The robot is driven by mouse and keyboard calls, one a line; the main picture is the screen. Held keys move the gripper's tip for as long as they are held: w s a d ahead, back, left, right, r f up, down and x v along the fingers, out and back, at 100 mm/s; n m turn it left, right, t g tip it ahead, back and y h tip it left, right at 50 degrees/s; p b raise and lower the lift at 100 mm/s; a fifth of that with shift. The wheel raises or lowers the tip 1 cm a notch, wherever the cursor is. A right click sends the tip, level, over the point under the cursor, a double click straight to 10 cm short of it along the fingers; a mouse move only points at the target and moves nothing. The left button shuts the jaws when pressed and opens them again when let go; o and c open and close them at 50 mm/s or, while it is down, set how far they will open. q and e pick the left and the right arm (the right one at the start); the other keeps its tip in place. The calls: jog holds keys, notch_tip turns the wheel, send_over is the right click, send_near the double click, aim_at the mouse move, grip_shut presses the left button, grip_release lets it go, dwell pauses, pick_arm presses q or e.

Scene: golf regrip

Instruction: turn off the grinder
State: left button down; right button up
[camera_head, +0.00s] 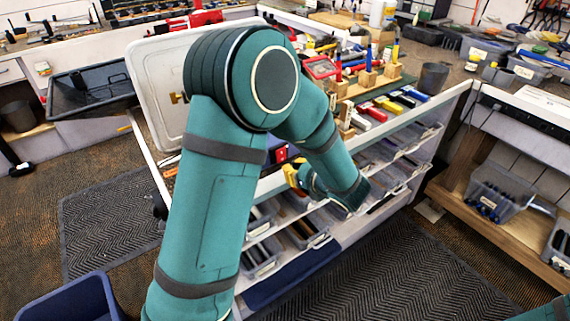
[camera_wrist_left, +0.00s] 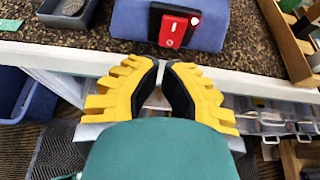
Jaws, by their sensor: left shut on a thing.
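A blue body (camera_wrist_left: 128,24), which looks like the grinder, stands at the bench edge in the left wrist view. On its front is a black box with a red switch plate (camera_wrist_left: 174,31) and a small white spot at its upper right. Whether it is on or off I cannot tell. My left gripper (camera_wrist_left: 163,68), with yellow fingers and black pads, is in front of and below the plate, its tips close together and apart from it. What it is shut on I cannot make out. In the head view the left gripper (camera_head: 292,176) is partly hidden by my arm. My right gripper is not in view.
A grey tray (camera_wrist_left: 68,12) stands left of the blue body and a wooden rack (camera_wrist_left: 290,45) right of it. Drawers with bins (camera_head: 305,232) lie below the bench top. A white lid-like panel (camera_head: 155,85) stands behind my left arm. Dark floor mats (camera_head: 385,275) are clear.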

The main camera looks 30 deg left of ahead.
pick_arm(q)
jog(key=p+v, duration=0.1)
jog(key=v, duration=0.7)
jog(key=shift+w, duration=0.2)
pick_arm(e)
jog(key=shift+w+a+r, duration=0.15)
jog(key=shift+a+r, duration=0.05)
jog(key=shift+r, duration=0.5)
pick_arm(q)
jog(key=shift+d+r, duration=0.15)
